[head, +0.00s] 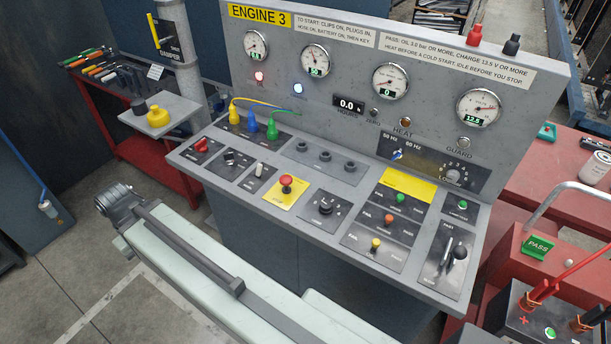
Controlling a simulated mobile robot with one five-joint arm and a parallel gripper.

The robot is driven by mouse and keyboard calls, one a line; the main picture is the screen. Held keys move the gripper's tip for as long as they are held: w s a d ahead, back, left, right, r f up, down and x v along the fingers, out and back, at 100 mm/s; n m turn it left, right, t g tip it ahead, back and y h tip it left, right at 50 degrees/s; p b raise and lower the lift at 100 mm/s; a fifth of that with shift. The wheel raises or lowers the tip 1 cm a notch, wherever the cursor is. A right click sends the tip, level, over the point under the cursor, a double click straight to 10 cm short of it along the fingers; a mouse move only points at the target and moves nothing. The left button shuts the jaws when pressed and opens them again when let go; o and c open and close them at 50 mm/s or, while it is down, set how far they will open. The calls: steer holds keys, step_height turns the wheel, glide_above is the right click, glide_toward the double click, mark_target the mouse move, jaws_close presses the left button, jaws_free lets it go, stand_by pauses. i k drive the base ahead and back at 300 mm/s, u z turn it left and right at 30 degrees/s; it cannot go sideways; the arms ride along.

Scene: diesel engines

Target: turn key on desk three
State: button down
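The desk (237,188) with the yellow ENGINE 3 plate (259,14) stands in front of me. On its sloping top is a black rotary switch (325,208) on a dark plate with small marks around it. It may be the key switch, but its label is too small to read. A red mushroom button (287,184) on a yellow plate is just left of it. My arm lies low across the front of the desk, apart from the switch. I cannot make out gripper fingers in this view.
Left of the switch are a red switch (200,145) and yellow, blue and green plugs (253,124). A red tool bench (150,158) is left.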

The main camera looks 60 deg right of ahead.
mark_target(229, 157)
steer(key=z, duration=1.3)
steer(key=k, duration=0.8)
steer(key=u, duration=0.25)
steer(key=i, duration=1.25)
steer(key=z, duration=0.05)
